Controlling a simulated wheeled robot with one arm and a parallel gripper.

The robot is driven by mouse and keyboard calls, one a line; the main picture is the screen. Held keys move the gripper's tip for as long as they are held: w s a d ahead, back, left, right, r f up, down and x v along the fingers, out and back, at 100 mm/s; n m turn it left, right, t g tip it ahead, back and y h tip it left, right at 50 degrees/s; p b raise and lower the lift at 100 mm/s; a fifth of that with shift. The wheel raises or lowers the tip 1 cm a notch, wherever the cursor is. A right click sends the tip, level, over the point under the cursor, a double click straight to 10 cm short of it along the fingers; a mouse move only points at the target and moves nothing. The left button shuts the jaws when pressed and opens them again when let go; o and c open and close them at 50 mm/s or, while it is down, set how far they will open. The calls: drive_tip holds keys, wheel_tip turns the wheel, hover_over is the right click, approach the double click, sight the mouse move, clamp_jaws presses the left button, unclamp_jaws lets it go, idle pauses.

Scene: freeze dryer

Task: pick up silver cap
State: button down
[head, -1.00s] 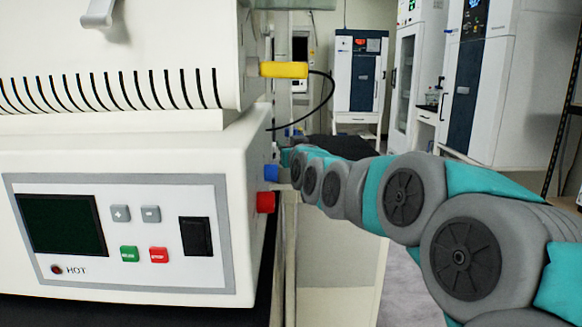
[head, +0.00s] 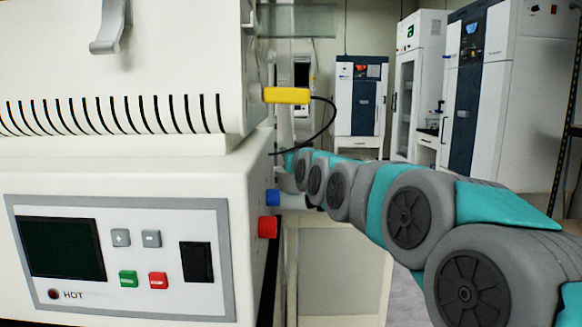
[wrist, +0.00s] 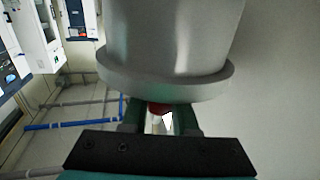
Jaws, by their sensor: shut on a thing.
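The silver cap (wrist: 170,40) is a large grey, rounded body with a wide rim, filling the upper middle of the wrist view. My gripper (wrist: 159,112) is below it in that view, with its two dark fingers reaching up to the rim. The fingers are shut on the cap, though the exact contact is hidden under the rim. A small reddish patch and a bright white patch show between the fingers. In the head view my arm reaches away behind the white machine, and my gripper and the cap are hidden there.
The white machine (head: 135,180) with a control panel (head: 118,257) fills the left of the head view. A yellow fitting (head: 286,95) with a black cable, a blue knob (head: 272,197) and a red knob (head: 267,227) stick out on its right side. Tall cabinets (head: 480,90) stand behind.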

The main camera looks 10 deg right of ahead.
wheel_tip(320, 180, up, 2)
drive_tip(key=shift+r, duration=0.2)
drive_tip(key=shift+s+d+r, duration=0.1)
drive_tip(key=shift+d+r, duration=0.1)
drive_tip(key=shift+d, duration=0.1)
drive_tip(key=s+d+b, duration=0.1)
drive_tip(key=s+d, duration=0.1)
drive_tip(key=d, duration=0.7)
drive_tip(key=s+d+b, duration=0.1)
drive_tip(key=d, duration=0.8)
drive_tip(key=shift+s+d, duration=0.3)
drive_tip(key=shift+s, duration=0.05)
drive_tip(key=shift+f, duration=0.1)
